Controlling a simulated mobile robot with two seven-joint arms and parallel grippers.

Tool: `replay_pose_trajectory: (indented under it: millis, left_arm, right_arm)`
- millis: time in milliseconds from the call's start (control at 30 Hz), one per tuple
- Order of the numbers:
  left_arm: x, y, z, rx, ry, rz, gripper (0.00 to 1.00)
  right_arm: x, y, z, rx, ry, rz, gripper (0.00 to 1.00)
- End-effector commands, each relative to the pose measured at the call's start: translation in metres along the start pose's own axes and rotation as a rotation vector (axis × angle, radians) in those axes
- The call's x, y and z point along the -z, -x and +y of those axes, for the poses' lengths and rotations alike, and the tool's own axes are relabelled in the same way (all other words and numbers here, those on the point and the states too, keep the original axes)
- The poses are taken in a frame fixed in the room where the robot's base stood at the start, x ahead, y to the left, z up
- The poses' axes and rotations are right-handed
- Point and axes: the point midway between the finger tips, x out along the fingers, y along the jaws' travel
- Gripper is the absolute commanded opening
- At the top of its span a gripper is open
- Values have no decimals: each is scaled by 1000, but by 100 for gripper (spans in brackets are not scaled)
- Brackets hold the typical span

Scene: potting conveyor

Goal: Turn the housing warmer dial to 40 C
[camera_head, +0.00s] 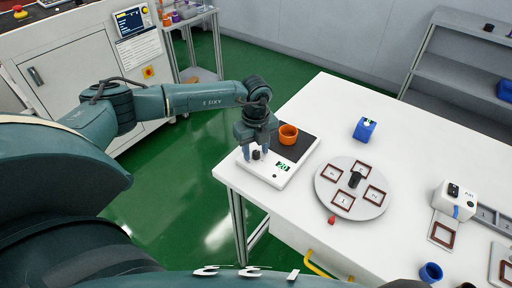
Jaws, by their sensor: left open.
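The housing warmer (275,182) is a flat white unit at the near left corner of the white table. It has a black heating plate (302,146) and a small green display (282,166), whose figures are too small to read surely. Its black dial (256,155) sits at the front left of the unit. My left gripper (255,153) points down over the dial, open, with one fingertip on each side of it. I cannot tell whether the fingers touch the dial. My right gripper is not in view.
An orange cup (288,134) stands on the heating plate, close to my left gripper. A round grey turntable (331,191) with framed tiles and a black centre knob lies to the right. A blue block (364,129) stands behind it. A white device (456,199) stands at the right.

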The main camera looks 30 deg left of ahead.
Motion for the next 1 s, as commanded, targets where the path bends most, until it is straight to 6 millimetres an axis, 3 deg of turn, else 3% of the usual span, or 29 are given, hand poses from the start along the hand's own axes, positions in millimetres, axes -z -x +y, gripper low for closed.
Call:
replay_pose_trajectory:
  millis: [200,700,1000]
  left_arm:
    - [0,0,0,0,-1,0,41]
    - [0,0,0,0,-1,1,1]
    - [0,0,0,-1,-30,1,0]
  right_arm:
    - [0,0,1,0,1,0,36]
    - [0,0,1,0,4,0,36]
    - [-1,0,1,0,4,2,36]
